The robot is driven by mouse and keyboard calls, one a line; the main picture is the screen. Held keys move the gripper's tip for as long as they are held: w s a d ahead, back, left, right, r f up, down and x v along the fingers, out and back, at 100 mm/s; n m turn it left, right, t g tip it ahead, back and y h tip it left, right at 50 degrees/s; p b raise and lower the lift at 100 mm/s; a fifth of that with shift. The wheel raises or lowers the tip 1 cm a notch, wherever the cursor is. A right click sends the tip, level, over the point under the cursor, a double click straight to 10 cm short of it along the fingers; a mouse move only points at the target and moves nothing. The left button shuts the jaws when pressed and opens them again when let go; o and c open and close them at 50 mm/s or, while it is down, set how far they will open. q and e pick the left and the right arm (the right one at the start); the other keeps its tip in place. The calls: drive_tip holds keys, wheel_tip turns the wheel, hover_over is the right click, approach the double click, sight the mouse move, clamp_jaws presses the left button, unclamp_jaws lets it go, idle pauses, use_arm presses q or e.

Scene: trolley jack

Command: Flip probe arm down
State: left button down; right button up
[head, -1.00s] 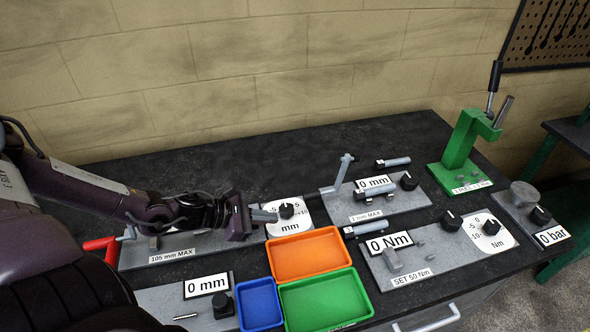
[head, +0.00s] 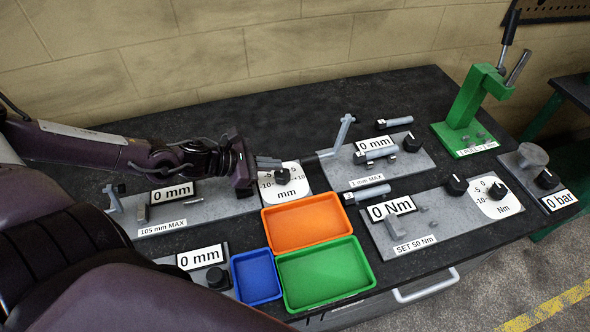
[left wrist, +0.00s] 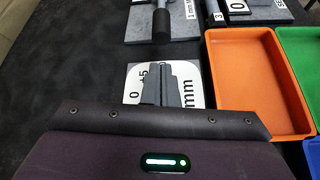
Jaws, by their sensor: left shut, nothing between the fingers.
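A grey raised arm with a dark end piece (head: 344,133), which looks like the probe arm, stands tilted up at the left end of the "1 mm MAX" plate (head: 412,163). In the left wrist view a black cylinder (left wrist: 161,26) at the top seems to be its dark end. My left gripper (head: 272,162) is shut and empty, in front and left of the arm, apart from it. Its fingers (left wrist: 161,84) overlap the white mm dial card (head: 292,190), hiding part of its scale. My right gripper is not in view.
Orange (head: 307,248), green (head: 350,294) and blue (head: 256,297) trays stand in front. A green press (head: 468,108) stands at the back right. A torque plate (head: 419,248) lies to the right. The black bench behind my left gripper is clear.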

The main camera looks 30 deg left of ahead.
sight(289, 172)
use_arm(q)
drive_tip(key=b+x, duration=0.4)
drive_tip(key=shift+w+d+f, duration=0.15)
drive_tip(key=shift+w+f, duration=0.05)
drive_tip(key=shift+f, duration=0.05)
drive_tip(key=shift+w+d, duration=0.1)
drive_tip(key=shift+w, duration=0.15)
drive_tip(key=shift+w+d+f, duration=0.25)
drive_tip(key=shift+w+d, duration=0.05)
drive_tip(key=shift+w, duration=0.1)
drive_tip(key=shift+w+d+f, duration=0.2)
drive_tip(key=shift+d, duration=0.1)
drive_tip(key=shift+r, duration=0.1)
drive_tip(key=shift+r+g, duration=0.25)
drive_tip(key=shift+g, duration=0.05)
drive_tip(key=shift+a+r+y+b, duration=0.1)
drive_tip(key=shift+y+b, duration=0.25)
drive_tip(key=shift+y, duration=0.05)
